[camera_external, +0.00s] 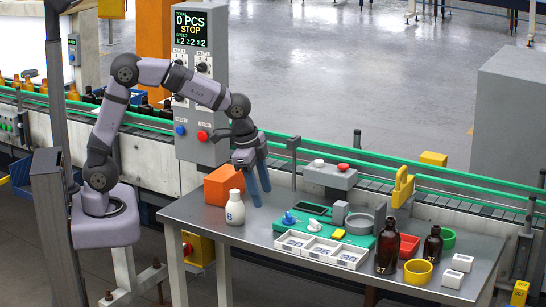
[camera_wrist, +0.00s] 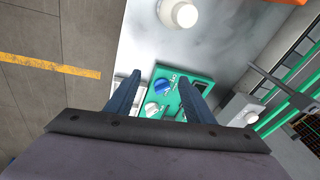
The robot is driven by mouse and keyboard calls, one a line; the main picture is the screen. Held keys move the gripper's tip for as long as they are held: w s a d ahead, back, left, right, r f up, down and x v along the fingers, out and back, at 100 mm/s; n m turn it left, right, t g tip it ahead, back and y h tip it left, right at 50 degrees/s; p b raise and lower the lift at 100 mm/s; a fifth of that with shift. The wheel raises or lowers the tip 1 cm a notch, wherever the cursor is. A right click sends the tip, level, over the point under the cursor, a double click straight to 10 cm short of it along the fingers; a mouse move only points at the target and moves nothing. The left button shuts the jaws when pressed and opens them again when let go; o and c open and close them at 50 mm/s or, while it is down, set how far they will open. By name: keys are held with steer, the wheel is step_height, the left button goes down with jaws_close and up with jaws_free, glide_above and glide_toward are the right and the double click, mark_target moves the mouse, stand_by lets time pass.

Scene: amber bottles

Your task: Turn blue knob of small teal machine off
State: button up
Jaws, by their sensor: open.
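The small teal machine (camera_external: 338,242) lies on the grey table, with a blue knob (camera_external: 288,216) near its left end. In the wrist view the teal machine (camera_wrist: 172,72) shows between my fingers, with the blue knob (camera_wrist: 162,86) and a white knob (camera_wrist: 152,109) on its face. My gripper (camera_external: 260,194) is open and empty, pointing down above the table, left of the machine and apart from it. In the wrist view my gripper (camera_wrist: 161,79) has its two dark blue fingers on either side of the blue knob's image. The knob's exact setting is too small to read.
A white bottle (camera_external: 235,208) and an orange box (camera_external: 223,187) stand left of my gripper. White trays (camera_external: 318,250) lie in front of the machine. A grey box with a red button (camera_external: 330,176) stands behind it. Brown bottles (camera_external: 387,248) and a yellow bowl (camera_external: 418,271) are at right.

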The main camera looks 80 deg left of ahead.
mark_target(287, 216)
steer(key=shift+w+d+r+n+t+h, duration=0.1)
steer(key=shift+w+d+n+t, duration=0.15)
steer(key=shift+w+n, duration=0.6)
steer(key=shift+w+d+r+n+t+h, duration=0.1)
steer(key=shift+w+d+r+n+t, duration=0.15)
steer(key=shift+n, duration=1.15)
steer(key=shift+w+d+n+t+h, duration=0.15)
steer(key=shift+w+n+t, duration=0.25)
steer(key=shift+n, duration=0.75)
steer(key=shift+w+f, duration=0.1)
steer(key=shift+p+x, duration=1.1)
steer(key=shift+x, duration=2.5)
steer(key=c, duration=1)
